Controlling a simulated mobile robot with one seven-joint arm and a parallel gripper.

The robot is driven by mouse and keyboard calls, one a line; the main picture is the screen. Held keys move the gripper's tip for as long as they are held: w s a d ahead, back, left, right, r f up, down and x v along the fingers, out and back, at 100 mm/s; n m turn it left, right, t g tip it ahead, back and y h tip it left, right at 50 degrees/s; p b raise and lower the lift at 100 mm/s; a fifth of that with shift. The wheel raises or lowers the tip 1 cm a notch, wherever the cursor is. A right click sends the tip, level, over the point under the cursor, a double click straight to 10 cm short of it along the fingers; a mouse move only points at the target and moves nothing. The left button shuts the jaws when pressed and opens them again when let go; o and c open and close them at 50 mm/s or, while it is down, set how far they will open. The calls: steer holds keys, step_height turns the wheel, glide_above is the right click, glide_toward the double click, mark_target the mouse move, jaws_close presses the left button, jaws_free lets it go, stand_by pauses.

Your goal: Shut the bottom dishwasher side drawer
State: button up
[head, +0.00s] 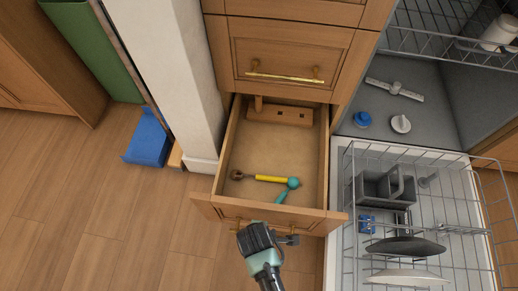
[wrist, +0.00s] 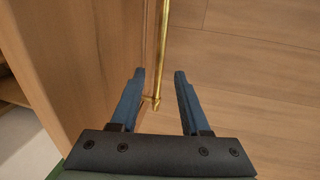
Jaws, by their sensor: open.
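The bottom side drawer (head: 283,153) is wooden and stands pulled out, left of the dishwasher. Its front panel (head: 330,222) is nearest me. A yellow and teal tool (head: 268,179) and a brown wooden block (head: 282,115) lie inside it. My gripper (head: 262,236) is at the drawer's front, low in the head view. In the wrist view, my gripper (wrist: 159,76) is open, with a brass handle bar (wrist: 163,45) running between its two blue fingers. The bar's end post shows near the left finger. I cannot tell whether a finger touches the bar.
The dishwasher's lower rack (head: 445,231) is out on the right, holding plates and a grey basket, close to the drawer. A closed drawer (head: 290,50) is above. A white post (head: 180,70) and blue object (head: 149,138) stand left. Open floor (head: 100,220) lies front left.

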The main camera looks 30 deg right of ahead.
steer(key=shift+w+d+f+b, duration=0.15)
steer(key=shift+f+b, duration=0.2)
steer(key=shift+f, duration=0.5)
steer(key=shift+w+f+b, duration=0.15)
steer(key=shift+f+b, duration=0.15)
steer(key=shift+f, duration=0.5)
jaws_close()
